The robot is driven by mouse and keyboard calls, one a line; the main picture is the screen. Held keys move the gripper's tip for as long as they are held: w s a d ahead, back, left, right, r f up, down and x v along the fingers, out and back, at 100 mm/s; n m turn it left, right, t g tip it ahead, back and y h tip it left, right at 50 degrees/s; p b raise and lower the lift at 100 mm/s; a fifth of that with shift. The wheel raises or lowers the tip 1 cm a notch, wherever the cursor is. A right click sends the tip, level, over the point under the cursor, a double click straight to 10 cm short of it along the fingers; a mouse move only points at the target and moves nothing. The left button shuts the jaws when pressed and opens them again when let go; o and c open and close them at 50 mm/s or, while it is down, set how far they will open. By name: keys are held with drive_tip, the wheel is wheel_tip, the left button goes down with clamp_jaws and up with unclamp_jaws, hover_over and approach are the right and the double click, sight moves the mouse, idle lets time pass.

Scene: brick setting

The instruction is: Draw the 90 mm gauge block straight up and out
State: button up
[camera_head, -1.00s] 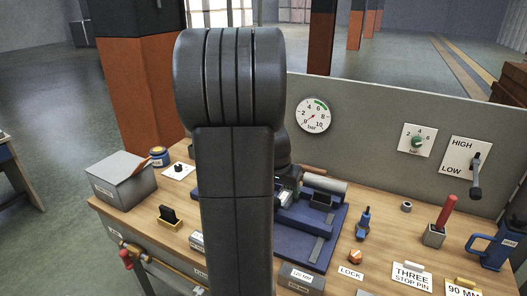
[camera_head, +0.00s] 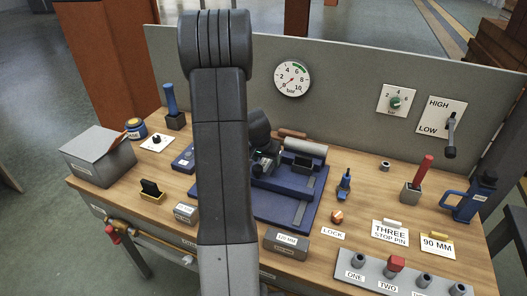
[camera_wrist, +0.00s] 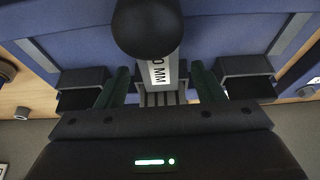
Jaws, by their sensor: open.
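In the wrist view, a grey gauge block (camera_wrist: 158,72) stands in the blue fixture (camera_wrist: 75,45) with a round black knob (camera_wrist: 146,25) at its end. Its white label reads "0 MM"; the first digit is hidden. My gripper (camera_wrist: 160,84) is open, with one green finger on each side of the block and a small gap showing on both sides. In the head view, my gripper (camera_head: 264,164) is low over the blue fixture (camera_head: 272,203), partly hidden behind my arm. The block cannot be made out there.
A grey block labelled 120 MM (camera_head: 287,243) and a smaller labelled block (camera_head: 186,213) stand in front of the fixture. A grey box (camera_head: 98,155) stands left. A gauge panel (camera_head: 340,85) rises behind.

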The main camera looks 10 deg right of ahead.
sight(267, 160)
drive_tip(key=shift+x, duration=1.35)
clamp_jaws()
drive_tip(key=shift+r, duration=0.1)
drive_tip(key=shift+r, duration=0.1)
drive_tip(key=shift+r+p, duration=2.05)
drive_tip(key=shift+r, duration=1.3)
